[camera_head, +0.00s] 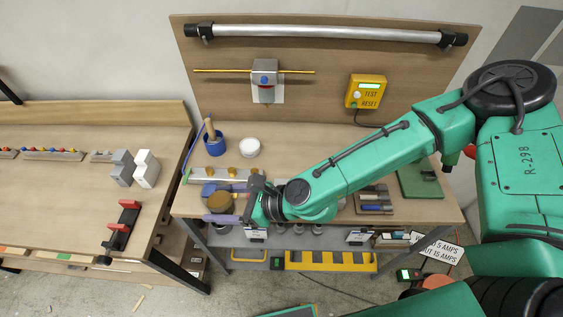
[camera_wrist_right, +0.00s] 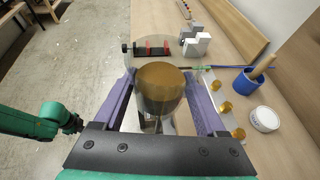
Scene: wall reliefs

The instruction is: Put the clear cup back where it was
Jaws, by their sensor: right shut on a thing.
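The clear cup (camera_wrist_right: 136,62) is see-through and sits between the purple fingers of my right gripper (camera_wrist_right: 160,85). A brown round-topped mass (camera_wrist_right: 163,76) shows inside or through it. In the head view the same brown mass (camera_head: 216,201) shows between the fingers of my right gripper (camera_head: 212,203), at the front left edge of the workbench (camera_head: 290,150). My right gripper is shut on the cup. I cannot tell whether the cup touches the bench. No fingers of my left gripper show; a green arm part of mine appears at the left of the wrist view.
A holder with several brass knobs (camera_head: 233,175) lies just behind the gripper. A blue pot (camera_head: 215,146) and white round container (camera_head: 249,147) stand farther back. A side table (camera_head: 70,190) stands left, across a gap, with grey blocks (camera_head: 146,168) and a red-black stand (camera_head: 123,226).

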